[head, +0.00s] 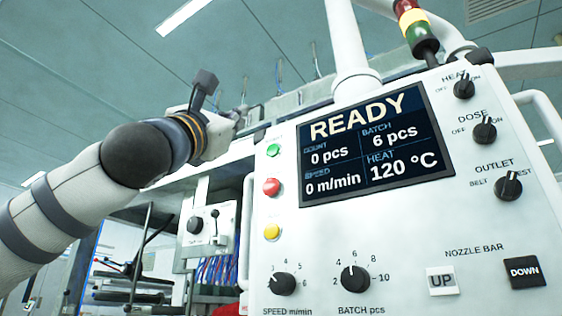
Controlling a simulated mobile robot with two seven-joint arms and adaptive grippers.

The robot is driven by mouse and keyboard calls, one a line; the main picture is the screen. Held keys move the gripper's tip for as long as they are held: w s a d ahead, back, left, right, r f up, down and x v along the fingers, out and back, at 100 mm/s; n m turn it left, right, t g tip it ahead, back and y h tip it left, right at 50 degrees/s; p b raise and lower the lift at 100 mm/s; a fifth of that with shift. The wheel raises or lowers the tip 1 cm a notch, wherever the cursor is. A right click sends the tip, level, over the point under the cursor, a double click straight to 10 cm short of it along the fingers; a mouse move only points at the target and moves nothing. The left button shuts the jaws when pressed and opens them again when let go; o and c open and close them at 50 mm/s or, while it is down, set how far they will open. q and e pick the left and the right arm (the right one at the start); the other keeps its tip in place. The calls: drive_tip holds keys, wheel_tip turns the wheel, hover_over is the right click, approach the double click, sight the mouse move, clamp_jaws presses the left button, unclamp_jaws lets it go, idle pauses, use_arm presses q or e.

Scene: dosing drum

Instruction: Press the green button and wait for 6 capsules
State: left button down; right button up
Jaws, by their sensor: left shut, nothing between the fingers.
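The green button (274,150) is at the top of a column of buttons on the left side of the white control panel (400,235). The display (375,145) reads READY, count 0 pcs, batch 6 pcs, speed 0 m/min and heat 120 °C. My left gripper (240,113) is shut and empty. In the picture it is up and to the left of the green button, with a visible gap between them. My right gripper is out of view. No capsules show.
A red button (271,187) and a yellow button (272,231) sit below the green one. Speed (282,284) and batch (355,279) knobs are lower down. HEAT, DOSE and OUTLET switches are at right. A signal lamp (417,30) stands above the panel.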

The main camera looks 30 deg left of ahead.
sight(273, 151)
use_arm(q)
drive_tip(key=w, duration=0.8)
drive_tip(key=shift+d+b, duration=0.35)
drive_tip(key=shift+d, duration=0.05)
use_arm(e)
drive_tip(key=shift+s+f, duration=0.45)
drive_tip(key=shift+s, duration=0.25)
use_arm(q)
drive_tip(key=shift+w, duration=0.1)
idle(0.5)
drive_tip(key=shift+w, duration=0.35)
